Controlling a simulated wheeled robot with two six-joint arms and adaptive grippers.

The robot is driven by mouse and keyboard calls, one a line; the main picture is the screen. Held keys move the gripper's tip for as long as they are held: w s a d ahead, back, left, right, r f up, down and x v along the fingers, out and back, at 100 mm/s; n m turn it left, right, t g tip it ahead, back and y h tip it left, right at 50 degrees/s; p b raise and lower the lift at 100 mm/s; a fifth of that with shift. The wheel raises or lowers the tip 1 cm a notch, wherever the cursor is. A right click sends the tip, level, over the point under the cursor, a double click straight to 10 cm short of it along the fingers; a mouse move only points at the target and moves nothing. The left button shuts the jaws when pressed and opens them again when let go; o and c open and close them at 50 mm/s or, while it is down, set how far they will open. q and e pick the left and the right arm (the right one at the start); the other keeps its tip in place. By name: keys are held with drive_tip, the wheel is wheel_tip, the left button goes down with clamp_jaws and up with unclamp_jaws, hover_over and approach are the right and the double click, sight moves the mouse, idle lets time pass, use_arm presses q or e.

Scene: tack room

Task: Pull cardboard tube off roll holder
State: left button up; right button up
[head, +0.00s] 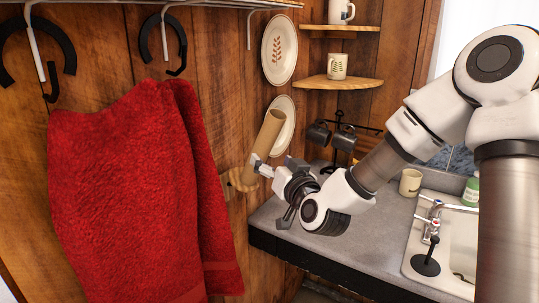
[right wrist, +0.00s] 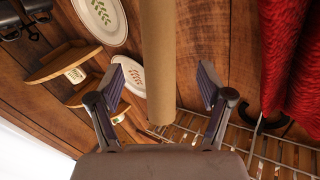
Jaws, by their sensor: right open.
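The brown cardboard tube (head: 266,133) stands nearly upright, slightly tilted, near the wooden wall. Its lower part goes behind my gripper. The wooden roll holder (head: 238,181) is on the wall just below and left of it. My right gripper (head: 257,166) is at the tube's lower part, reaching in from the right. In the right wrist view the tube (right wrist: 158,55) runs between the two spread fingers of my right gripper (right wrist: 163,78), with gaps on both sides. The tube's join with the holder is hidden. My left gripper is not in view.
A red towel (head: 140,190) hangs on the left, close to the holder. Plates (head: 281,50) hang on the wall behind the tube. Dark mugs (head: 344,138) hang on a rack above the grey counter (head: 285,222). A sink (head: 447,240) is at the right.

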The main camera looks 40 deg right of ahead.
sight(265, 155)
drive_tip(key=w+p, duration=0.1)
drive_tip(key=w, duration=0.1)
drive_tip(key=w+d, duration=0.1)
drive_tip(key=w, duration=0.2)
drive_tip(key=w+p, duration=0.1)
drive_tip(key=w, duration=0.1)
drive_tip(key=shift+w+d+f+p, duration=0.15)
drive_tip(key=shift+d+p, duration=0.15)
drive_tip(key=shift+p, duration=0.05)
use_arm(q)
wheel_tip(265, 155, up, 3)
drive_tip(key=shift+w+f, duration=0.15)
use_arm(e)
drive_tip(key=shift+w, duration=0.2)
